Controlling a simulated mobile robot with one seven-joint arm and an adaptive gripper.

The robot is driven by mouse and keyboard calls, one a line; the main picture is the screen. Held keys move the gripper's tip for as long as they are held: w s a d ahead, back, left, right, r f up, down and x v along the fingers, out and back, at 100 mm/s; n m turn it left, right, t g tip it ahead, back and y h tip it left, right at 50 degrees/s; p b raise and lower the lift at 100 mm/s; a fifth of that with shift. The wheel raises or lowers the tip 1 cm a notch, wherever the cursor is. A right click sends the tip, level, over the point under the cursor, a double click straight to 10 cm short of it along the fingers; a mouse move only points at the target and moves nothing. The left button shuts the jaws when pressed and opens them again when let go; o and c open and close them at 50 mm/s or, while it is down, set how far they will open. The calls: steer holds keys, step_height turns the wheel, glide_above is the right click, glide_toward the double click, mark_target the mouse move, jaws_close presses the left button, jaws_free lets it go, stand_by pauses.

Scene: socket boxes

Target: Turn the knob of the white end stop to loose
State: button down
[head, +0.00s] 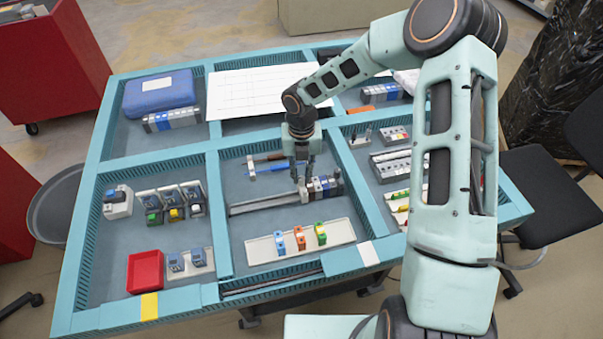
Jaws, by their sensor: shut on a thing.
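A metal rail (262,204) lies in the middle compartment of the teal table. A small white end stop (303,194) sits on it, at the left end of a row of grey and dark blocks (324,186). My gripper (301,179) points straight down over the end stop, with its fingertips at the top of it. The fingers are shut on the knob there, which they hide. I cannot tell the knob's turned position from this distance.
Just in front of the rail stands a pale tray (262,251) with blue, orange and green clips. Teal divider walls (217,215) border the compartment. A red bin (146,271) is at the left.

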mark_target(302, 177)
stand_by(0.4)
steer(key=c, duration=1.8)
jaws_free()
steer(key=shift+c, duration=0.2)
step_height(302, 177, up, 12)
